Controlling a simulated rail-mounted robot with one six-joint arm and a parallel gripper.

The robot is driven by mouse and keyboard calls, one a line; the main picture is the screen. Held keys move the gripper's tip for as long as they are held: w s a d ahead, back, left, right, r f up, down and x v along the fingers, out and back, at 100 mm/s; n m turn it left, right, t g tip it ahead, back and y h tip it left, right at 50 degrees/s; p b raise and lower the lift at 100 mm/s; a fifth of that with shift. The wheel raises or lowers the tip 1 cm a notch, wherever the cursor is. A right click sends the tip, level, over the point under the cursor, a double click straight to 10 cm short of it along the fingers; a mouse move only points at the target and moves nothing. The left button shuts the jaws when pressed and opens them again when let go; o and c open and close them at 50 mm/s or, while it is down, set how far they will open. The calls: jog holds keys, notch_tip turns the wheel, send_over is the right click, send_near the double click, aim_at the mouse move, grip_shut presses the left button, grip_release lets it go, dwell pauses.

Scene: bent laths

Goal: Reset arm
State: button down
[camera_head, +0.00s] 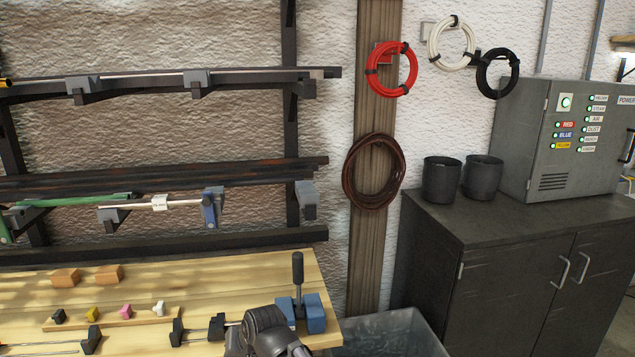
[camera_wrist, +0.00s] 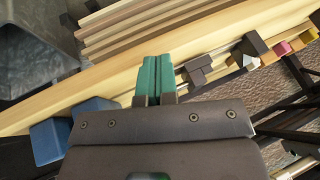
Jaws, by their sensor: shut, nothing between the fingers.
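My gripper (camera_wrist: 157,76) shows in the wrist view as a dark body with two teal fingers side by side. The fingers are shut with nothing between them. They are over the pale wooden bench top, which runs diagonally behind them. In the head view a dark, rounded part of my arm shows at the bottom edge, in front of the wooden bench (camera_head: 215,275); the fingertips cannot be made out there.
A blue clamp (camera_head: 316,312) with an upright black handle stands at the bench's right end. Colored knobs (camera_head: 125,310) sit on a wooden strip. A grey bin (camera_head: 395,335) stands right of the bench. Wall racks (camera_head: 200,170) hold laths; a dark cabinet (camera_head: 520,260) is at right.

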jog(key=s+d+g+h, duration=0.1)
jog(key=s+d, duration=0.2)
jog(key=d, duration=0.8)
jog(key=s+d+m+g+h+p, duration=0.1)
jog(key=s+d+h, duration=0.1)
jog(key=d, duration=1)
jog(key=s+d+m+g+h+p, duration=0.1)
jog(key=s+d+g+h, duration=0.1)
jog(key=d, duration=0.9)
jog(key=shift+s+d+r, duration=0.15)
jog(key=shift+s+d, duration=0.05)
jog(key=shift+s, duration=0.65)
